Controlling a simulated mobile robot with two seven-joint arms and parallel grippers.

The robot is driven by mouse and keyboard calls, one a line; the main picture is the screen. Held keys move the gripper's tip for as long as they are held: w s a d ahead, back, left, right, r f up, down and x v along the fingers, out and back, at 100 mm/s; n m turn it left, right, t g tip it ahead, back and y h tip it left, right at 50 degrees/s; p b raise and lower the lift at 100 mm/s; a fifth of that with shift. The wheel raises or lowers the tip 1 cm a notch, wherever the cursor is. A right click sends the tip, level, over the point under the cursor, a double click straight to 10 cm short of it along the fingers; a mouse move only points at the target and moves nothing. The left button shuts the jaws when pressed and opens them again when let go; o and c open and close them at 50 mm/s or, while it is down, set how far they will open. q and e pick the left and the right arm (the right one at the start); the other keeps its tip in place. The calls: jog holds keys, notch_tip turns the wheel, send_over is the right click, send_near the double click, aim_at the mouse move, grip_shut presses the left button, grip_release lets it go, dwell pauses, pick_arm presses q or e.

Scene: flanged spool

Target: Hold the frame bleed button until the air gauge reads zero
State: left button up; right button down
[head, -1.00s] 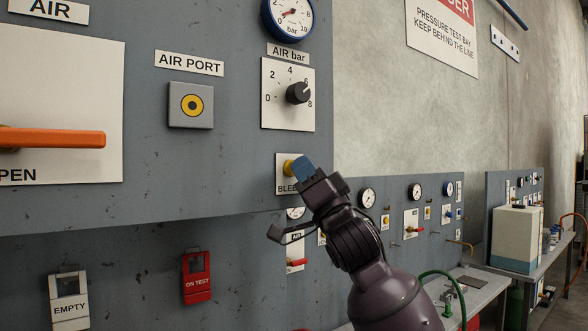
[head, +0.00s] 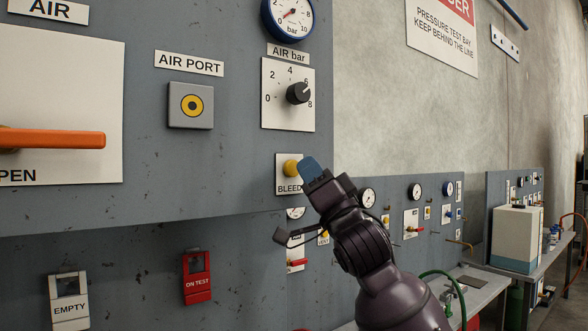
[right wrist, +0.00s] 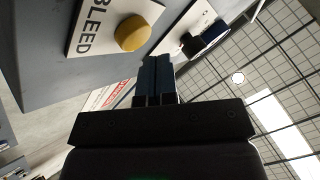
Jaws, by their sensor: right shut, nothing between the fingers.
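The yellow bleed button (head: 292,168) sits on a white plate marked BLEED at the panel's right edge. It also shows in the right wrist view (right wrist: 131,34). My right gripper (head: 310,166) is shut and empty, its blue fingertips just right of the button and apart from it. The fingertips (right wrist: 154,62) show below and right of the button in the right wrist view. The air gauge (head: 289,16) is blue-rimmed and cut off at the top. Its red needle points lower left, near the low end of the scale; the exact reading is too small to tell. My left gripper is out of view.
The black AIR bar knob (head: 297,93) is above the button, pointing between 6 and 8. The AIR PORT (head: 191,106) and an orange handle (head: 60,138) are to the left. Tags marked EMPTY (head: 69,299) and ON TEST (head: 197,278) hang below.

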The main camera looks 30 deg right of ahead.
jog(key=s, duration=0.5)
jog(key=shift+d, duration=0.2)
dwell(0.5)
dwell(0.4)
